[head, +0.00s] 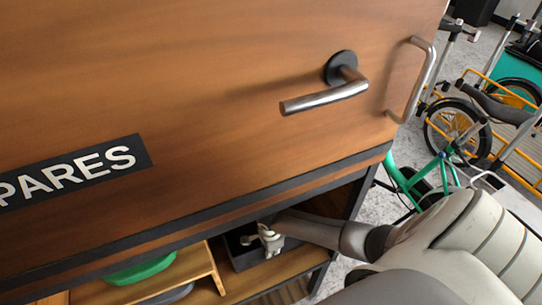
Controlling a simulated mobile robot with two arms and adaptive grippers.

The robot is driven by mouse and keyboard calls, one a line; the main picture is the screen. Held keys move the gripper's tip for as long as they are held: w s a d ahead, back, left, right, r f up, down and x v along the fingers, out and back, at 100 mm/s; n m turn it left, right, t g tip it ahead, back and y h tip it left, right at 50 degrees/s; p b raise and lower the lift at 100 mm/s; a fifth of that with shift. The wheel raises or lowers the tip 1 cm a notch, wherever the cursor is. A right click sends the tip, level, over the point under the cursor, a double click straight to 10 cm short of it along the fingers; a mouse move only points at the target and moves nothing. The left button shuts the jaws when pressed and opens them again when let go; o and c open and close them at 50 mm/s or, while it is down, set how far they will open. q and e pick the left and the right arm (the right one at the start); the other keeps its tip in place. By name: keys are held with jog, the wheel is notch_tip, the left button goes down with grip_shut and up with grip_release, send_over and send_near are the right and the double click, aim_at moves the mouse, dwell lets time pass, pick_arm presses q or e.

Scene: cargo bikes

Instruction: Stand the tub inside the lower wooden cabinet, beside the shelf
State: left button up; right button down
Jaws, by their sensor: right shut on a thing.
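The dark tub (241,261) is in the lower wooden cabinet (255,293), to the right of the small wooden shelf (206,263). My right gripper (268,240) reaches in from the right under the upper cabinet's edge. It is shut on the tub, at its upper part. The fingertips are small and partly unclear. The upper edge hides the back of the tub, and I cannot tell whether its base rests on the cabinet floor. My left gripper is not in view.
A green object (141,269) lies on the shelf, with a grey one (172,294) beneath. Above, a wooden door (215,90) carries a lever handle (325,95) and a SPARES label (75,172). A bar handle (417,80) is at its right edge. Bikes (465,130) stand at the right.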

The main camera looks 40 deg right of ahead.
jog(key=shift+f, duration=0.1)
jog(key=c, duration=1.6)
grip_release()
jog(key=shift+c, duration=0.2)
notch_tip(320, 180, up, 8)
jog(key=p, duration=0.1)
jog(key=shift+s+a+f, duration=0.1)
